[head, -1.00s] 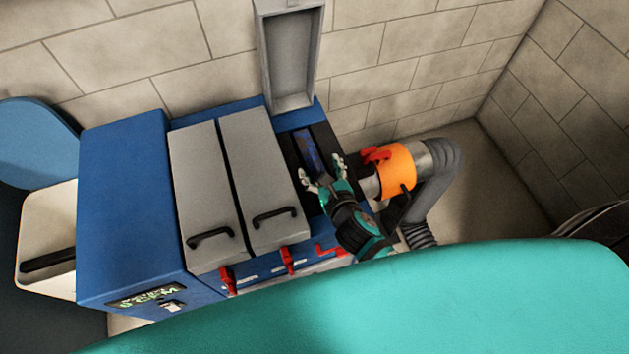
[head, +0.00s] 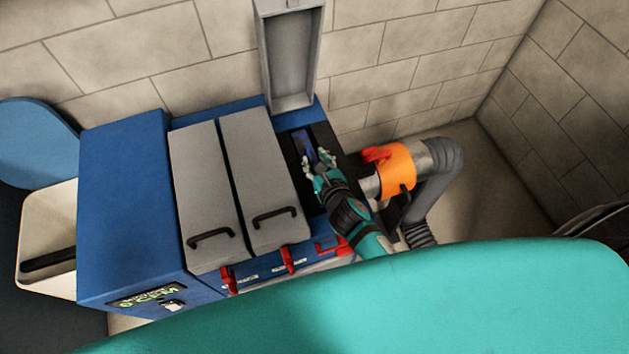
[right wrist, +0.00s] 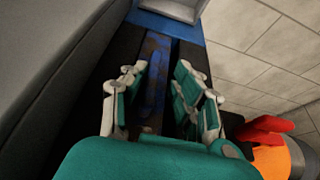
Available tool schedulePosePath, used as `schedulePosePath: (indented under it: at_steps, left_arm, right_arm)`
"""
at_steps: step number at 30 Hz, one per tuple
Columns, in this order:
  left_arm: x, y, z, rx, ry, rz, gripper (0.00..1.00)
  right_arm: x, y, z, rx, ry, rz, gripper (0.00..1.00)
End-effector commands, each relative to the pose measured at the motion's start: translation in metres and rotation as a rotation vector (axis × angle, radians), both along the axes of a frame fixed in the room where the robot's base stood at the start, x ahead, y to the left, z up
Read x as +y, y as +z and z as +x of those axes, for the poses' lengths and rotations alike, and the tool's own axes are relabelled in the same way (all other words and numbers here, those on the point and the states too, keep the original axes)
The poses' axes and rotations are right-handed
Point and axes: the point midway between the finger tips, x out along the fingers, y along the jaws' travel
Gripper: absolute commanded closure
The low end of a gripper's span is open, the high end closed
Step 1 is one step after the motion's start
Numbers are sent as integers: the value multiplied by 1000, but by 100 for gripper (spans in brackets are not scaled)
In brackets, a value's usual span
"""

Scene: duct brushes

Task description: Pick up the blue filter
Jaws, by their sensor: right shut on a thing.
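The blue filter (head: 303,143) is a narrow, dirty blue strip in the dark open slot at the right end of the blue machine. It also shows in the right wrist view (right wrist: 154,85), running between the fingers. My right gripper (head: 318,160) is down at the slot, shut on the filter, with one finger on each side of it. In the right wrist view its fingers (right wrist: 160,80) flank the strip. The filter's lower part is hidden in the slot and behind the gripper. My left gripper is not in view.
The blue machine (head: 125,215) has two shut grey lids (head: 262,180) left of the slot. A third lid (head: 292,60) stands open behind it. An orange collar (head: 397,172) with a grey hose is close on the right. Red latches (head: 288,260) line the front.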

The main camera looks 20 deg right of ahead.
Motion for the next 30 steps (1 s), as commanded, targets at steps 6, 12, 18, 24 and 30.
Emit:
schedulePosePath:
  at_steps: [6, 12, 18, 24, 30]
  left_arm:
    - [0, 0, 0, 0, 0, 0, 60]
    - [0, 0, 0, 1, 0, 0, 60]
    - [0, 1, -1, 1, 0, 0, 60]
    - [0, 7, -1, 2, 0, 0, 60]
    - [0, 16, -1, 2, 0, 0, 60]
  right_arm:
    - [1, 1, 0, -2, 0, 2, 100]
    - [1, 2, 1, -4, 1, 4, 100]
    - [1, 4, 1, -5, 2, 4, 100]
    - [1, 23, 1, -7, 3, 5, 100]
    - [1, 59, 1, -10, 4, 4, 100]
